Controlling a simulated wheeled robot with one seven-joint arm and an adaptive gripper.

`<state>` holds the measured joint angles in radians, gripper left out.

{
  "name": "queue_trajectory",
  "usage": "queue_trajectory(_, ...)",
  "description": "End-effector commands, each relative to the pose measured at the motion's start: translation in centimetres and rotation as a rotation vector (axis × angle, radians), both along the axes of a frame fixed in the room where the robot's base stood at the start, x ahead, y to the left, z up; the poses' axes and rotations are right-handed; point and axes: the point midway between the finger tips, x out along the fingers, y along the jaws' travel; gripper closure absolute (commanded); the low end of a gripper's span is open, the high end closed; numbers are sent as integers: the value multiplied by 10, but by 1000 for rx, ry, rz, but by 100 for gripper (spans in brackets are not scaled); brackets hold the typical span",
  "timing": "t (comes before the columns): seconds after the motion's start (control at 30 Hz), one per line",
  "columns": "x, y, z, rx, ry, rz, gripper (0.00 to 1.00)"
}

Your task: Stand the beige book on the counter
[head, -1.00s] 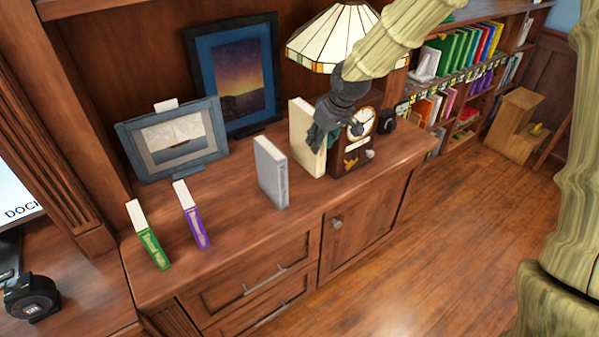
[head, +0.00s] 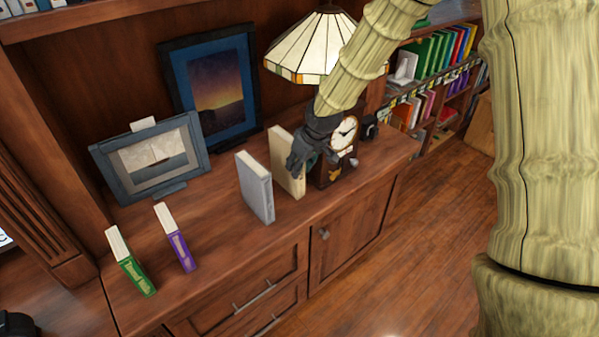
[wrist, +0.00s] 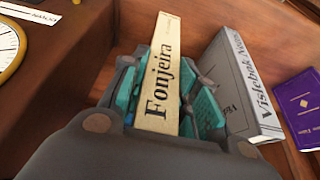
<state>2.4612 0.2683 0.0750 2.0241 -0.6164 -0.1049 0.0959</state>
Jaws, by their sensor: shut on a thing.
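The beige book (head: 287,163) stands upright at the counter (head: 225,228), between a grey book and a clock in the head view. In the wrist view the beige book (wrist: 161,75), with "Fonjeira" on its spine, lies between the teal pads of my gripper (wrist: 160,100). The book's lower end is partly hidden by the fingers in the wrist view. I cannot tell whether it touches the counter.
The grey book (head: 256,188) stands close to the left of the beige one. The clock (head: 343,140) is close to the right. Purple (head: 179,250) and green (head: 136,275) books stand further left. Two picture frames (head: 210,90) and a lamp (head: 312,48) are behind.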

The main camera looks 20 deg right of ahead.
Motion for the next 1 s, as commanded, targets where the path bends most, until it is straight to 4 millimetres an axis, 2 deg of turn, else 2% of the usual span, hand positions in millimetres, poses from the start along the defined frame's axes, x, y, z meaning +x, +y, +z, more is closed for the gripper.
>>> queue_trajectory(0.23,0,0,-26,-1,0,2,100)
queue_trajectory(0.63,0,0,-31,0,-1,1,100)
queue_trajectory(0.67,0,0,-32,-1,1,1,68)
queue_trajectory(0.77,0,0,-32,0,0,1,50)
queue_trajectory(1.0,0,0,-32,0,0,1,48)
